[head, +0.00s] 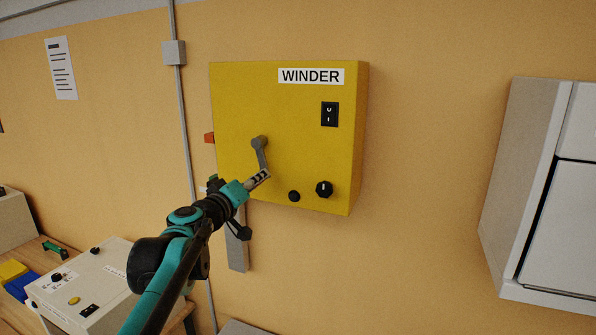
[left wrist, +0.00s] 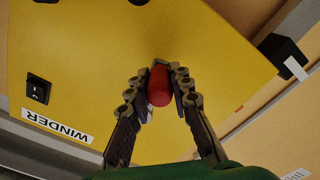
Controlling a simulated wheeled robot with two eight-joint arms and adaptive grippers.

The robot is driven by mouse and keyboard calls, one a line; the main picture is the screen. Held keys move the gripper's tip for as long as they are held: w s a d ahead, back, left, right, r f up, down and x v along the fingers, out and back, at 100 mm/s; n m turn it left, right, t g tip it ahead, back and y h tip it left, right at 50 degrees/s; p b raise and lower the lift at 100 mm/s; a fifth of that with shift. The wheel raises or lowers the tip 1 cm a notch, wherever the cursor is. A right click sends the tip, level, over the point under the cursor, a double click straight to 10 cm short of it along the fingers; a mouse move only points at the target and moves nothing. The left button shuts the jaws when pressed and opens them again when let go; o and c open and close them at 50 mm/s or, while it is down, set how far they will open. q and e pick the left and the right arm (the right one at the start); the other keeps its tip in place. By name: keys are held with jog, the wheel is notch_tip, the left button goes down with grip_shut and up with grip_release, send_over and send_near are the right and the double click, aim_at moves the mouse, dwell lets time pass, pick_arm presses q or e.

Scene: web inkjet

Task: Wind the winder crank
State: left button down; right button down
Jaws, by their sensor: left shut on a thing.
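The yellow winder box (head: 235,95) hangs on the wall, with a white "WINDER" label (head: 311,76). Its grey crank arm (head: 260,155) points down and slightly right from a pivot on the box's front. My left gripper (head: 260,179) is at the crank's lower end. In the left wrist view, the fingers (left wrist: 160,90) are shut on the crank's red grip (left wrist: 158,86), which lies between the two fingertips. The grip is hidden by my gripper in the head view. My right gripper is not in view.
The box front also has a black rocker switch (head: 329,114), a dark knob (head: 324,189) and a black button (head: 294,196). A grey bar (head: 237,252) is below the box. A white cabinet (head: 520,160) stands right; a control panel (head: 85,285) is lower left.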

pick_arm(q)
jog(key=shift+w+a+f, duration=0.15)
jog(key=shift+w+a, duration=0.05)
jog(key=shift+a, duration=0.3)
jog(key=c, duration=1.8)
grip_release()
jog(key=shift+w+a, duration=0.1)
jog(key=shift+a, duration=0.15)
jog(key=o, duration=0.5)
jog(key=v, duration=0.8)
jog(key=shift+p, duration=0.3)
